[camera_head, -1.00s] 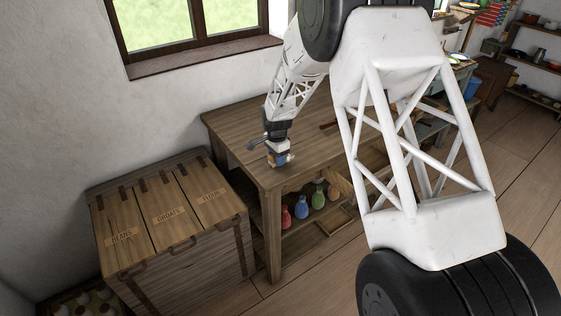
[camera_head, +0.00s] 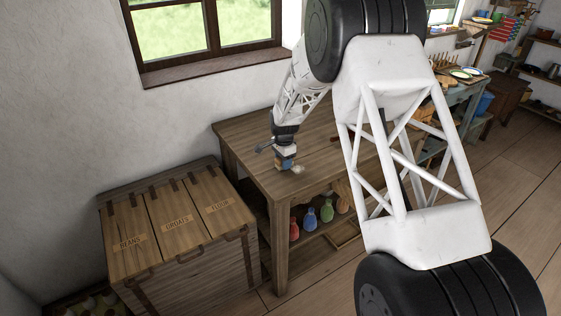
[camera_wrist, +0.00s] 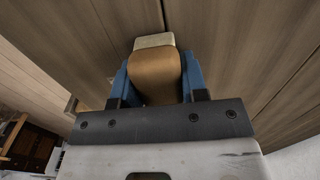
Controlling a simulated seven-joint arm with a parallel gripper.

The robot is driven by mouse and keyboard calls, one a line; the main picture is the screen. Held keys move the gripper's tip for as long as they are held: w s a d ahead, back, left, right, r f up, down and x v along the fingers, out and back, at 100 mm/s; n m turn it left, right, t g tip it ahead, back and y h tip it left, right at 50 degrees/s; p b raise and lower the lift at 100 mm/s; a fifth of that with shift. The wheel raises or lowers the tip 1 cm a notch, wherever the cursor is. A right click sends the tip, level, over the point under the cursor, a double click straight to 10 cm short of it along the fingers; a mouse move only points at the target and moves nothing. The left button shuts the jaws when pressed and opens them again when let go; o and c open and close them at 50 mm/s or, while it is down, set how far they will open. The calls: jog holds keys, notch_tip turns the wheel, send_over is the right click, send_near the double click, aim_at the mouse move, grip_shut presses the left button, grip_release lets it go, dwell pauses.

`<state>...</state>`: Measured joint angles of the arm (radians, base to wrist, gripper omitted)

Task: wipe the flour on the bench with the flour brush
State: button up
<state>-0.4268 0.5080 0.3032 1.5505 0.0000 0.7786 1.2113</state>
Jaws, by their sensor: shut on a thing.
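My gripper (camera_head: 286,164) is low over the left part of the wooden bench (camera_head: 240,135). In the wrist view its blue fingers (camera_wrist: 159,85) are shut on the flour brush (camera_wrist: 157,72), a tan rounded body with a pale end beyond it. In the head view the brush is very small at the gripper's tip, and I cannot tell whether it touches the bench top. A small pale spot (camera_head: 298,169) shows on the bench just right of the gripper; it may be flour. My arm hides much of the bench's right part.
A wooden chest with lids marked beans, groats and flour (camera_head: 180,225) stands left of the bench. Colored bottles (camera_head: 311,218) stand on the shelf under the bench. A window (camera_head: 205,35) is in the wall behind. A table with plates (camera_head: 465,73) is at the back right.

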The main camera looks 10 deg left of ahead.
aim_at(304, 178)
jog(key=shift+s+d, duration=3.6)
jog(key=shift+w+d, duration=0.55)
jog(key=shift+w, duration=0.1)
jog(key=shift+w+a, duration=0.25)
jog(key=shift+a, duration=0.2)
jog(key=shift+w+a, duration=3.45)
jog(key=shift+w+d, duration=0.1)
jog(key=shift+w, duration=0.45)
jog(key=shift+w+d, duration=0.25)
jog(key=shift+s+d, duration=4)
jog(key=shift+s, duration=0.1)
notch_tip(304, 178, up, 8)
jog(key=shift+r, duration=0.15)
